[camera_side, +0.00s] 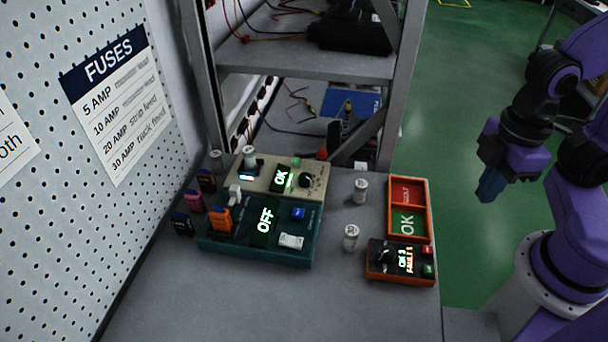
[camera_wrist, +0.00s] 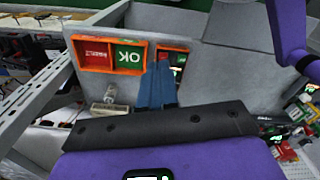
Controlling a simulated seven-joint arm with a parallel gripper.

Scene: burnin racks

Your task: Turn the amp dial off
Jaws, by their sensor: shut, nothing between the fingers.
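A beige box (camera_side: 262,178) with a lit green OK display stands at the back of the grey bench. A black round dial (camera_side: 306,180) sits at its right end; I cannot read its markings. A second black knob (camera_side: 384,256) is on the orange-edged counter box (camera_side: 402,279) at the front right. Which knob is the amp dial is not legible. My gripper (camera_side: 490,186) is in the air right of the bench, over the green floor, apart from both knobs. Its blue fingers (camera_wrist: 157,86) are together and empty in the wrist view, partly covering the counter box.
A teal box (camera_side: 255,252) showing OFF stands before the beige box, with coloured fuses at its left. An orange FAULT/OK tray (camera_side: 428,208) lies at the bench's right edge. Small white-topped cylinders (camera_side: 351,238) stand between. A pegboard (camera_side: 80,215) bounds the left; the front bench is clear.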

